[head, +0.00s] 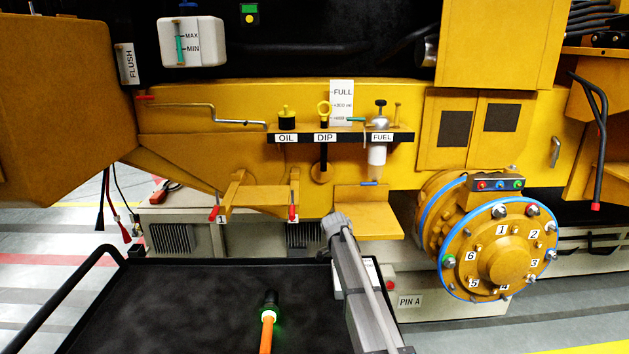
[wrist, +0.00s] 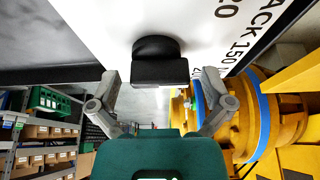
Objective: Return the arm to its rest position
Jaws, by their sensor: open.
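My gripper (wrist: 160,100) is open in the wrist view, its two grey fingers spread wide apart. Nothing is held between them. A black block with a rounded top (wrist: 160,62) shows in the gap, against a white panel (wrist: 215,30) with black lettering. I cannot tell how far the block is from the fingertips. In the head view a grey link that looks like part of my arm rises from the lower edge, in front of the yellow machine. I cannot make out the gripper's fingers there.
A black tray (head: 160,300) holds an orange-handled tool (head: 267,330) with a green-lit black end. The yellow machine (head: 230,160) stands behind it, with a numbered, blue-rimmed hub (head: 500,255) at right. Shelves with bins (wrist: 45,135) show at left in the wrist view.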

